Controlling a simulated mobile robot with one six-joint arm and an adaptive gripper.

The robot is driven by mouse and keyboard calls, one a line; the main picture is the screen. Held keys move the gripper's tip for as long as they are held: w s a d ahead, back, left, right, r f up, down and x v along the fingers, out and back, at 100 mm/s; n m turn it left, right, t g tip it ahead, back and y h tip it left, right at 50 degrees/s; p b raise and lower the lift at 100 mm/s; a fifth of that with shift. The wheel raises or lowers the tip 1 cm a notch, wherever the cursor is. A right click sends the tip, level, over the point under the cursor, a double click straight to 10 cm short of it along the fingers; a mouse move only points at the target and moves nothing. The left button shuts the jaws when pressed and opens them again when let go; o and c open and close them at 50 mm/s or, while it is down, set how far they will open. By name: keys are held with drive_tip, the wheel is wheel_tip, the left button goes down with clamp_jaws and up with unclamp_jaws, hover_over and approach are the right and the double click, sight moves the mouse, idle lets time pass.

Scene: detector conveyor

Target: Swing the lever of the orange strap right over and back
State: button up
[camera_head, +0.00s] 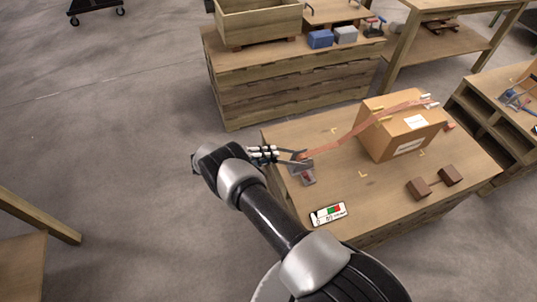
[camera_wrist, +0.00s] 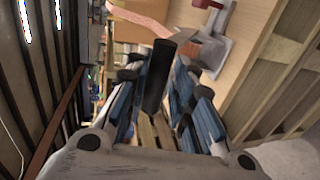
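The orange strap (camera_head: 345,136) runs over a cardboard box (camera_head: 388,138) and down to a metal ratchet (camera_head: 304,172) at the table's left corner. The strap also shows at the top of the wrist view (camera_wrist: 140,20). My gripper (camera_head: 272,153) is at the ratchet's left side, beyond the table edge. In the wrist view, the lever's black grip (camera_wrist: 157,78) stands between my gripper's blue-and-dark fingers (camera_wrist: 155,85). The fingers are spread, with room visible beside the grip; I cannot tell whether either one touches it.
A small panel with green and red fields (camera_head: 328,214) lies near the table's front edge. Two brown blocks (camera_head: 434,182) sit at the right. A crate bench (camera_head: 290,80) stands behind. The floor left of the table is clear.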

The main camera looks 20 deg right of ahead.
drive_tip(key=o, duration=0.4)
drive_tip(key=shift+s+f, duration=0.2)
drive_tip(key=shift+f, duration=0.2)
drive_tip(key=shift+r, duration=0.1)
drive_tip(key=shift+w+r, duration=0.1)
drive_tip(key=v, duration=1.2)
